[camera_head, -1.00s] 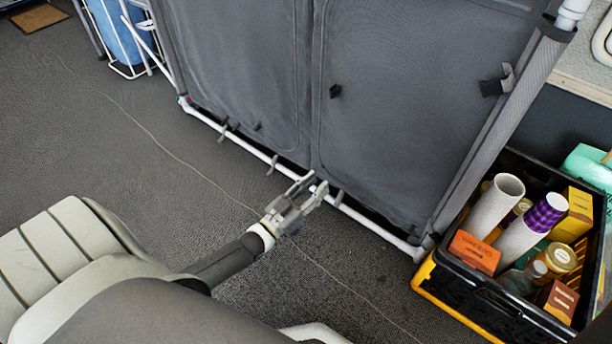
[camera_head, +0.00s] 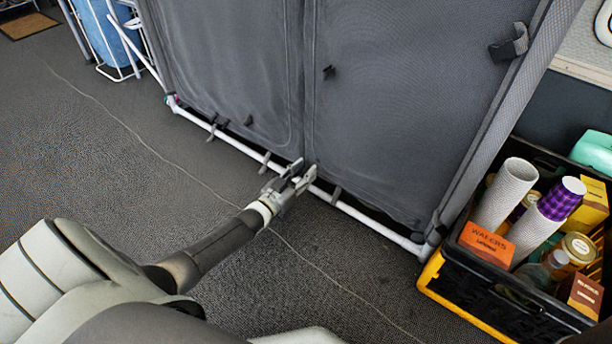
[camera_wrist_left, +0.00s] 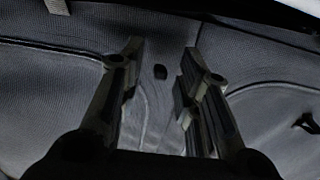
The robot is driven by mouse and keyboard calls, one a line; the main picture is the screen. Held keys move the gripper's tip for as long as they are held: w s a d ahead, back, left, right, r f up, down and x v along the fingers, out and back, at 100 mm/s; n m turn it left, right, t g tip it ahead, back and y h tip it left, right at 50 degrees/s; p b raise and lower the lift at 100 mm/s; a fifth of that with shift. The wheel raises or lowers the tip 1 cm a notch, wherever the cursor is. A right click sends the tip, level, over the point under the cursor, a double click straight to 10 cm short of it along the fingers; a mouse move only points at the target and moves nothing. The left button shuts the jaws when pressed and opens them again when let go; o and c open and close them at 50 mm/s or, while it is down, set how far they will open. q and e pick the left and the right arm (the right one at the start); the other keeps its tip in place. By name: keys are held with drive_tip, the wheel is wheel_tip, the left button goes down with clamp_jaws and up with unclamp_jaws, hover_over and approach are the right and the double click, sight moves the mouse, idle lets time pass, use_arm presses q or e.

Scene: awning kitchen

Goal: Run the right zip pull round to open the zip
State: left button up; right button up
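The grey fabric cupboard has a left door panel (camera_head: 225,65) and a right door panel (camera_head: 400,110), each outlined by a curved zip seam. My left gripper (camera_head: 302,174) is open and empty at the foot of the cupboard, where the panels meet. My right gripper is not shown.
A white tube (camera_head: 370,223) with dark straps runs along the cupboard's bottom. A black and yellow crate (camera_head: 480,300) of cups and packets stands at the right. A white rack with a blue bag (camera_head: 105,35) is at the upper left.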

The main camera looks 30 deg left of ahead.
use_arm(q)
drive_tip(key=shift+w, duration=0.7)
drive_tip(key=shift+c, duration=0.3)
clamp_jaws()
